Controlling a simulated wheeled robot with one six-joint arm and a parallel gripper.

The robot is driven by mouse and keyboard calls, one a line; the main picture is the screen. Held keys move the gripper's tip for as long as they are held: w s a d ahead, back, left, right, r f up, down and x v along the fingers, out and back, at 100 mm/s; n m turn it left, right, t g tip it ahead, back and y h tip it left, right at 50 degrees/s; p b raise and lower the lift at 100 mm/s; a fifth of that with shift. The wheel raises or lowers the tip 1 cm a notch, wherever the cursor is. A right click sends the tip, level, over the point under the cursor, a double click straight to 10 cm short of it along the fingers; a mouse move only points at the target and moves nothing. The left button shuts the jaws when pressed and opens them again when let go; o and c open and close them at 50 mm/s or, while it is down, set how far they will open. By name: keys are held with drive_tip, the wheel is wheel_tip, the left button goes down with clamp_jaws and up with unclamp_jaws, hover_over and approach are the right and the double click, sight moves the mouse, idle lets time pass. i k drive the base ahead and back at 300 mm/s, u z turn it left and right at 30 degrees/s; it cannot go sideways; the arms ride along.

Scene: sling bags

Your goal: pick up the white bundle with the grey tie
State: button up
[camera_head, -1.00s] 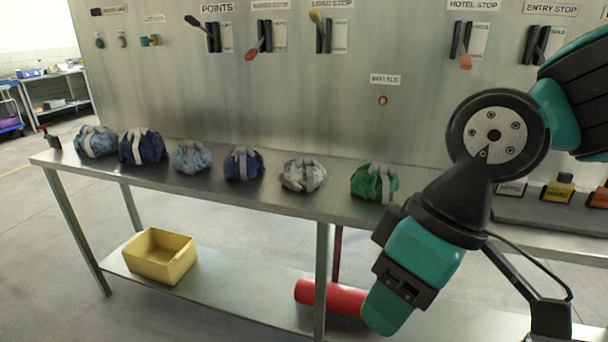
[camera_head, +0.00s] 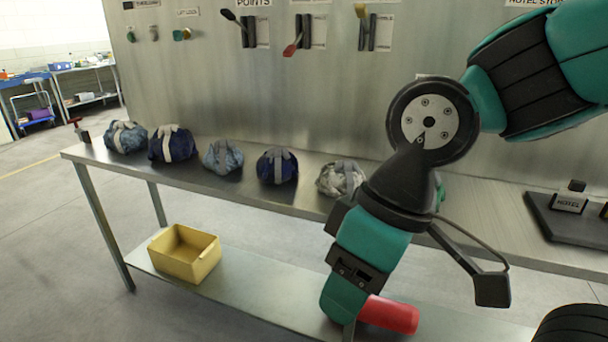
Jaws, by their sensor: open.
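The white bundle with the grey tie (camera_head: 338,180) sits on the metal table, at the right end of the row of bundles still in plain view. It looks mottled white and grey, with a grey band over its top. My arm's wrist links stand just to its right and partly in front of its right edge. I cannot make out my gripper's fingers in this view. Nothing is seen holding the bundle.
Left of it on the table (camera_head: 250,198) stand a dark blue bundle (camera_head: 277,167), a light blue one (camera_head: 223,157), another dark blue one (camera_head: 172,144) and a blue-grey one (camera_head: 125,137). My arm mostly hides a green bundle.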

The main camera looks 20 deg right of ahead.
sight(339, 177)
drive_tip(key=u, duration=0.05)
drive_tip(key=i, duration=0.9)
drive_tip(key=z, duration=0.35)
